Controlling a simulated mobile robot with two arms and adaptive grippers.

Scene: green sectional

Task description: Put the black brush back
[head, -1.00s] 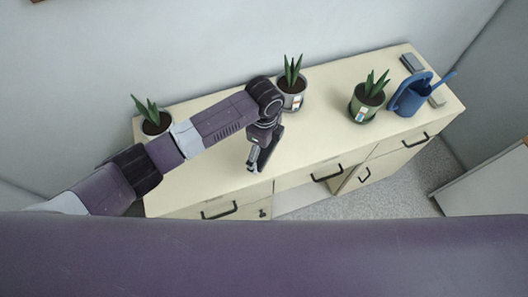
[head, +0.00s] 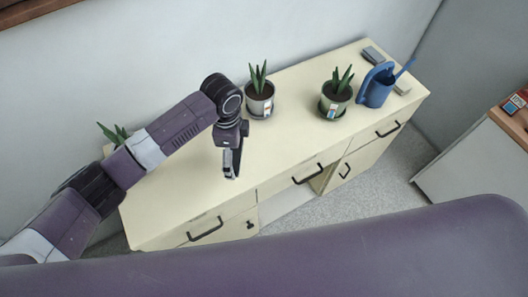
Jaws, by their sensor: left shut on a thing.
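My left gripper (head: 231,172) hangs down over the front middle of the cream sideboard (head: 185,190), with its fingers pointing down. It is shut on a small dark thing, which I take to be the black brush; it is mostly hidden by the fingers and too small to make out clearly. I cannot tell whether its lower end touches the sideboard top. My right gripper is not in view.
Potted plants stand at the back middle (head: 259,95), right (head: 334,97) and left (head: 118,135), the last partly behind my arm. The top's front middle is clear.

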